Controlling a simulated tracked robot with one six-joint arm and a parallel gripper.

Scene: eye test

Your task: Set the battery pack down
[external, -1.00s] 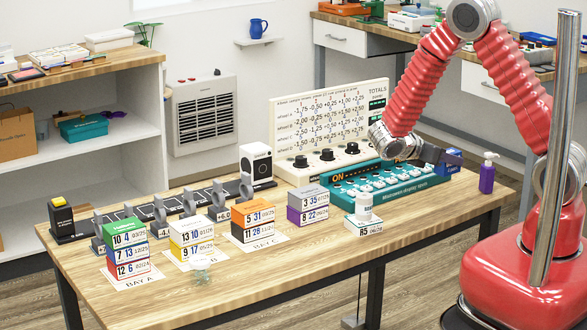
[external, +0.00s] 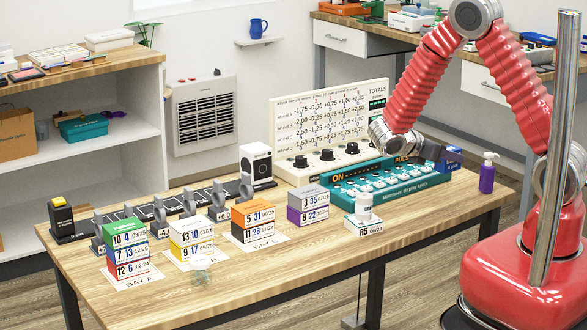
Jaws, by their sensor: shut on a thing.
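My gripper (external: 437,153) is above the right end of the wooden table, behind the right end of a teal display panel (external: 385,187). Its dark fingers are small and partly merge with what is behind them. A small blue box with pale print (external: 453,157) shows right at the fingertips and seems to be the battery pack in the grip. The panel hides its lower part, so I cannot tell whether it touches the table.
Stacked numbered boxes stand on bay cards, with the green-topped stack (external: 125,247) at left. A white bottle on a box (external: 363,213) stands before the panel. A purple pump bottle (external: 487,175) is at the right edge.

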